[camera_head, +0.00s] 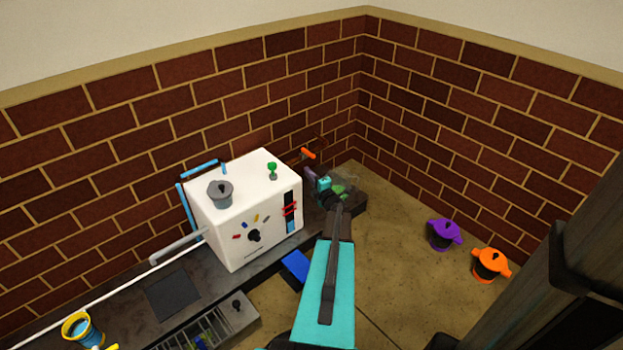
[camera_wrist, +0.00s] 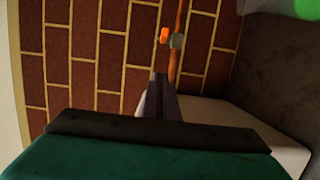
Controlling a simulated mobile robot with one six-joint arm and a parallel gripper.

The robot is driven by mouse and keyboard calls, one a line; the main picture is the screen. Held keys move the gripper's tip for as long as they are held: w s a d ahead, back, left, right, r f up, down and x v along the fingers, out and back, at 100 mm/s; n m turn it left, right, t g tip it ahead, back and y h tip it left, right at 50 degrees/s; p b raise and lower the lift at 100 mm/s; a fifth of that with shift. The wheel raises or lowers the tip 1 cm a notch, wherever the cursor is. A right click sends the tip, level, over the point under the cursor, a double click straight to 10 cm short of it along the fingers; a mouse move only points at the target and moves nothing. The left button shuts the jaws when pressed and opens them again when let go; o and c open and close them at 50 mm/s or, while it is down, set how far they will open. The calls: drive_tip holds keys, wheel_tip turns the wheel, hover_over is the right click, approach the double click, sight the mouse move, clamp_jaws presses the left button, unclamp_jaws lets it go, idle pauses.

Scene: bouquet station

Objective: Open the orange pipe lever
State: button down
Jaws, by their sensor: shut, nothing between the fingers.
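The orange pipe lever (camera_head: 307,153) sticks out from the brick wall near the corner, behind the white machine. In the wrist view the lever's orange end (camera_wrist: 164,35) shows beside a grey fitting (camera_wrist: 177,41) on a thin copper-coloured pipe (camera_wrist: 181,17). My gripper (camera_head: 309,174) is just below the lever in the head view. In the wrist view my gripper (camera_wrist: 159,78) has its fingers together and empty, pointing toward the wall, with the lever beyond the tips. A gap shows between fingertips and lever in both views. Most of the pipe is hidden in the head view.
The white machine (camera_head: 225,225) with a grey pot (camera_head: 221,192) on top stands left of my gripper. A purple pot (camera_head: 443,234) and an orange pot (camera_head: 490,264) stand on the floor at right. The floor between them and my arm is clear.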

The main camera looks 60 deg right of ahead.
sight(308, 154)
drive_tip(key=w+d+b, duration=0.2)
drive_tip(key=w+d, duration=0.2)
drive_tip(key=d, duration=0.3)
drive_tip(key=shift+w+d, duration=0.15)
idle(0.3)
